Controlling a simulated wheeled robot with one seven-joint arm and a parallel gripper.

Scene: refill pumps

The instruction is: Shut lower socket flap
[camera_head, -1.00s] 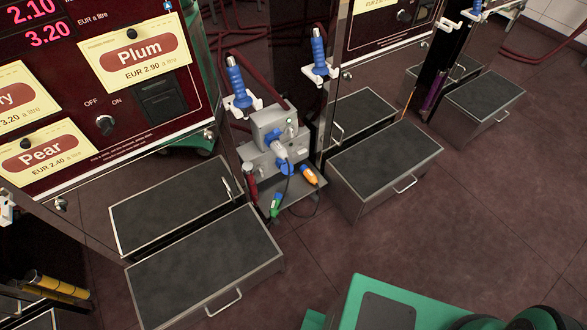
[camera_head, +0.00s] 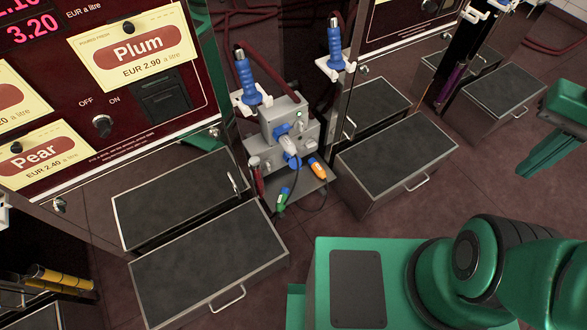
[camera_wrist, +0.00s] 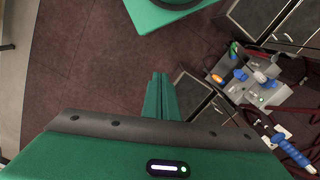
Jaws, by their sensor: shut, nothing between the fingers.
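A grey socket box (camera_head: 286,112) stands between two pump cabinets. Blue pieces show at its upper (camera_head: 282,129) and lower (camera_head: 292,160) sockets, with a pale plug and dark cable by them. The lower blue piece seems to be the flap; I cannot tell how far it stands open. In the wrist view the box (camera_wrist: 283,92) is at the right, with its blue parts (camera_wrist: 240,74). My gripper (camera_wrist: 160,76) is shut and empty, well left of the box. In the head view my gripper (camera_head: 532,172) shows at the right edge, far from the box.
The floor between the right step and my gripper is open.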

